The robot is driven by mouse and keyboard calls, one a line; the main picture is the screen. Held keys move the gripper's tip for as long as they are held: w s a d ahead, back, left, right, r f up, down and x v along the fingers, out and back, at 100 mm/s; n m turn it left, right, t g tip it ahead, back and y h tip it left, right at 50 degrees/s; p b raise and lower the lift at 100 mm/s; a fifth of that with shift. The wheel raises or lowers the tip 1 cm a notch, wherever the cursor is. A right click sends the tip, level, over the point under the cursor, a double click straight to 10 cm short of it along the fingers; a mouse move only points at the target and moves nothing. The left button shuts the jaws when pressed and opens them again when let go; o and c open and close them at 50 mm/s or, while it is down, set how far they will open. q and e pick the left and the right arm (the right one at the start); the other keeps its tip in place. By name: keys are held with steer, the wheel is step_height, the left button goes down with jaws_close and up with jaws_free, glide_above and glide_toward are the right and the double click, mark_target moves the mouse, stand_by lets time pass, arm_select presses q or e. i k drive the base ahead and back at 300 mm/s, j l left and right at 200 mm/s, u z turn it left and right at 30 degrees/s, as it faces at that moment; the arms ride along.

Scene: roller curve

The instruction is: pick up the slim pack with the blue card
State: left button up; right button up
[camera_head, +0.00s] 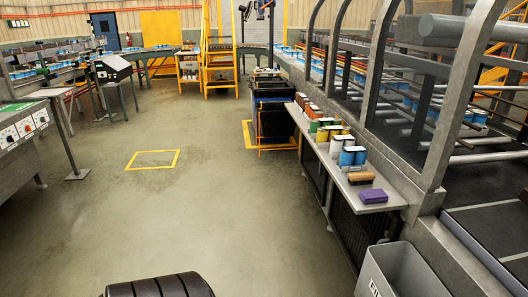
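On the narrow grey shelf (336,170) along the right side stands a row of small packs in several colours. Toward its near end is a pack with blue and white sides (352,157), upright, with two rounded units side by side. It is too small to tell for certain whether this is the slim pack with the blue card. Neither of my grippers shows in the head view, and nothing is seen touching the packs.
A brown pack (361,178) and a purple pack (373,196) lie nearer on the shelf. Yellow, green and red-brown packs stand farther back. A grey bin (400,272) stands below the near end. A glazed frame borders the shelf's right. The floor (235,200) to the left is clear.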

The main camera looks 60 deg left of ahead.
mark_target(352, 158)
steer(key=j+u, duration=0.15)
steer(key=u, duration=1.1)
steer(key=i+j+z, duration=0.2)
steer(key=i+j, duration=0.3)
steer(key=j, duration=0.15)
